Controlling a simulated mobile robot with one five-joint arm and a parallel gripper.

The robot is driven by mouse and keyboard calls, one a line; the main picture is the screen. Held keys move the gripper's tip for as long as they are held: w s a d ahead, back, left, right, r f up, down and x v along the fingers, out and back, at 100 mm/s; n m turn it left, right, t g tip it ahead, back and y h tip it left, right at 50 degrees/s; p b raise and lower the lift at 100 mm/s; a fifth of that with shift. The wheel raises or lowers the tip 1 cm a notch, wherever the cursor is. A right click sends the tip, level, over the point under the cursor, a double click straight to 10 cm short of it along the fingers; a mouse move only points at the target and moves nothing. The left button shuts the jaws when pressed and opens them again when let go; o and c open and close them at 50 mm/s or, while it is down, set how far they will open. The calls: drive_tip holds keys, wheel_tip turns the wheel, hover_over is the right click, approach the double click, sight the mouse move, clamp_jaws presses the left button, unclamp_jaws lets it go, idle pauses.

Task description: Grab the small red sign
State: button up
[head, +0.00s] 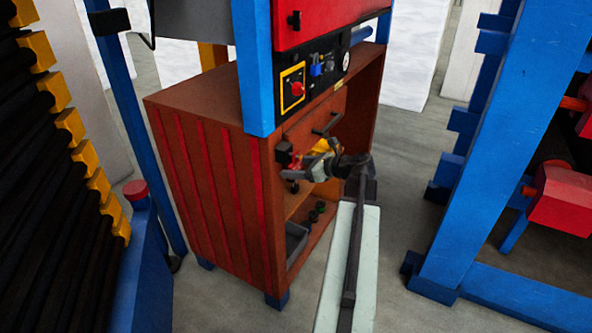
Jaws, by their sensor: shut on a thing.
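My gripper (291,166) is at the end of my arm, in front of the upper front of the brown cabinet (205,190). It is shut on a small dark red piece (283,147), which looks like the small red sign. The piece is beside the cabinet's left front corner, partly covered by the jaws. I cannot tell whether it still touches the cabinet. A yellow part (322,147) shows just behind my wrist.
Above the cabinet is a control panel (318,75) with a red knob on a yellow plate (292,88). A grey bin (296,240) stands on the lower shelf. Blue frames stand left and right (490,150). Grey floor (415,200) is clear between cabinet and right frame.

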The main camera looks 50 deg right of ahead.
drive_tip(key=shift+r, duration=0.15)
drive_tip(key=shift+r+p, duration=0.25)
drive_tip(key=shift+p, duration=0.15)
drive_tip(key=s+d, duration=0.4)
drive_tip(key=s, duration=1.3)
drive_tip(key=shift+s+d, duration=0.2)
drive_tip(key=shift+s, duration=0.05)
